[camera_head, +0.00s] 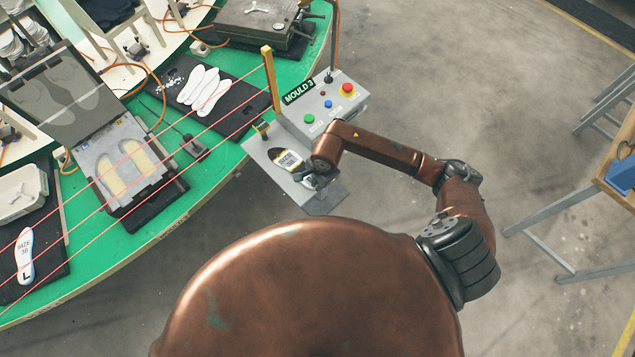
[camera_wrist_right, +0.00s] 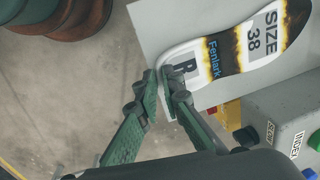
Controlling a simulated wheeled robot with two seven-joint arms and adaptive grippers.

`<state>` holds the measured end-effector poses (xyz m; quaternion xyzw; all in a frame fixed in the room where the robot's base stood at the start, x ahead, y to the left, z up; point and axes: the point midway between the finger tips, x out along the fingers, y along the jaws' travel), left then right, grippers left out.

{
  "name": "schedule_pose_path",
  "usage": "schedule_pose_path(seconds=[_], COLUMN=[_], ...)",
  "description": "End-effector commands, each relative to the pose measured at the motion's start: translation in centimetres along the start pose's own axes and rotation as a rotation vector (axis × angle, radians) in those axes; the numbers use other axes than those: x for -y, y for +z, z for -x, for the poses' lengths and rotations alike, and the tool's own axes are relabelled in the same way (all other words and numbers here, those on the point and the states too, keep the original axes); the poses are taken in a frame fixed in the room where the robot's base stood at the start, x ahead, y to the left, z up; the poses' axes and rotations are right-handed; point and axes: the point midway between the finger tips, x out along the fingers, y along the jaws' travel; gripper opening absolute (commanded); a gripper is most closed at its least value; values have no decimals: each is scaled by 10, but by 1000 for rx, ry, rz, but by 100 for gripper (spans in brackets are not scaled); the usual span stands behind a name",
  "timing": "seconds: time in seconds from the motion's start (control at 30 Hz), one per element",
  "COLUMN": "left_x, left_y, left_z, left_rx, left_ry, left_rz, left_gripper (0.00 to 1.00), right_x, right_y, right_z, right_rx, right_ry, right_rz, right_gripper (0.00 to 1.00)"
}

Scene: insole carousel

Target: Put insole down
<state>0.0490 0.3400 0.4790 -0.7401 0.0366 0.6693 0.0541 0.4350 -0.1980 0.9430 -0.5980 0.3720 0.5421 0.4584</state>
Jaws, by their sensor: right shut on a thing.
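A white insole with a black and flame-coloured band, marked SIZE 38 and R, shows in the head view (camera_head: 287,160) over the grey shelf plate (camera_head: 322,201) in front of the MOULD 3 box. My right gripper (camera_head: 316,178) is at its near end. In the right wrist view, the fingertips (camera_wrist_right: 165,80) are shut on the edge of the insole (camera_wrist_right: 207,58) by the letter R. The plate (camera_wrist_right: 155,18) lies behind the insole; I cannot tell whether they touch. My left gripper is not in view.
The MOULD 3 control box (camera_head: 345,97) with coloured buttons stands beside the plate. A yellow post (camera_head: 268,65) and red beams border the green carousel (camera_head: 218,143). On it are an open mould (camera_head: 125,170), plain white insoles (camera_head: 207,90) and a SIZE 38 L insole (camera_head: 25,262).

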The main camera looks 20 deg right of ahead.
Motion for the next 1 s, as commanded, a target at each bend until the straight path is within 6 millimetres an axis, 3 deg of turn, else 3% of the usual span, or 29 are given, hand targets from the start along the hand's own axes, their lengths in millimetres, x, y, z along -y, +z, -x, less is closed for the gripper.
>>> schedule_pose_path(seconds=[0.27, 0.3, 0.53, 0.83, 1.0], left_x=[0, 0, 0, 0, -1], left_y=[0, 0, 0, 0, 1], left_z=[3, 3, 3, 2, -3], left_rx=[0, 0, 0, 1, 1], left_ry=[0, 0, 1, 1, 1], left_rz=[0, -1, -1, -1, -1], left_gripper=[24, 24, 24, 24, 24], right_x=[-1, -1, -1, 0, 0], right_y=[0, 0, 0, 0, -2], right_z=[-6, -7, -6, -4, 13], right_rx=[-2, -2, -2, -2, -4], right_ry=[0, 0, 0, -1, -4], right_rz=[1, 1, 1, 1, 3], right_gripper=[0, 9, 25, 25, 25])
